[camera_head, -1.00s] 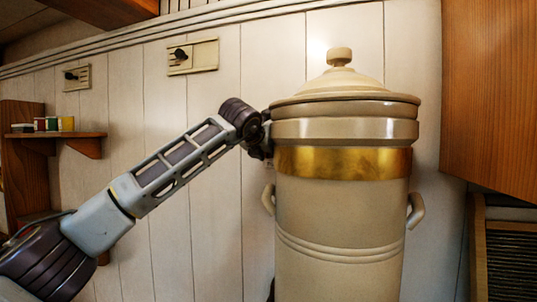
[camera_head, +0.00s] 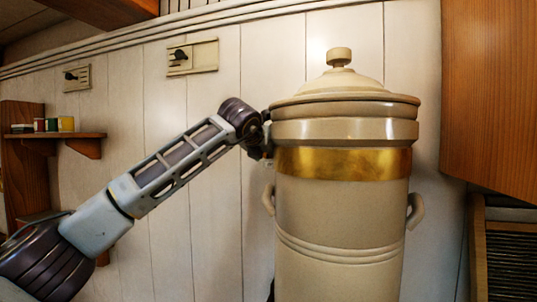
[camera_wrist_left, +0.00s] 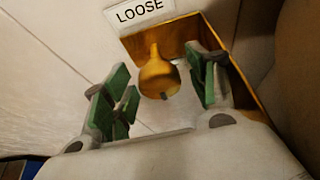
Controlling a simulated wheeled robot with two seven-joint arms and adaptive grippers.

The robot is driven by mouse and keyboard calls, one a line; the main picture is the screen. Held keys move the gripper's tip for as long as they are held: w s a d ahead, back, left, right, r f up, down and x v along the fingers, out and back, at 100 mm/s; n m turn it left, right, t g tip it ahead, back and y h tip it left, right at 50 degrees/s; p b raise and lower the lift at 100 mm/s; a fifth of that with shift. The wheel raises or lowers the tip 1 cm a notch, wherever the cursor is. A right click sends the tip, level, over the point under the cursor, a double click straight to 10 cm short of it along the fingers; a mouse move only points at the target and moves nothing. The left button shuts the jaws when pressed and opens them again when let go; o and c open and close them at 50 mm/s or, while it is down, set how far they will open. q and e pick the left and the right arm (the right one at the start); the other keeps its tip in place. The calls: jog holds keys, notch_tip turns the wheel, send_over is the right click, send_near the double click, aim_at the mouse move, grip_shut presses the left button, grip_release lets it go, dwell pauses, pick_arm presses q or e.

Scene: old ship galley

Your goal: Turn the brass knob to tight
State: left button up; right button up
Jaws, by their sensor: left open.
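The brass knob (camera_wrist_left: 155,76) shows in the left wrist view, rounded with a narrower neck at its upper end and a small dark mark low on its face. It sits in front of a brass plate (camera_wrist_left: 138,44). A white label (camera_wrist_left: 139,13) reading "LOOSE" is above it. My left gripper (camera_wrist_left: 160,80) is open, with green-padded fingers on either side of the knob; I cannot tell whether they touch it. In the head view the gripper is mostly hidden behind the large urn, and the knob is not visible. My right gripper is not in view.
A tall lidded beige urn (camera_head: 340,225) with a brass band and side handles stands close to my left wrist. White panelled wall (camera_head: 215,200) lies behind. A wooden cabinet (camera_head: 490,90) is at right, and a small shelf (camera_head: 62,136) with little containers at far left.

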pick_arm(q)
jog(key=v, duration=0.7)
dwell(0.3)
jog(key=shift+s, duration=0.1)
dwell(0.5)
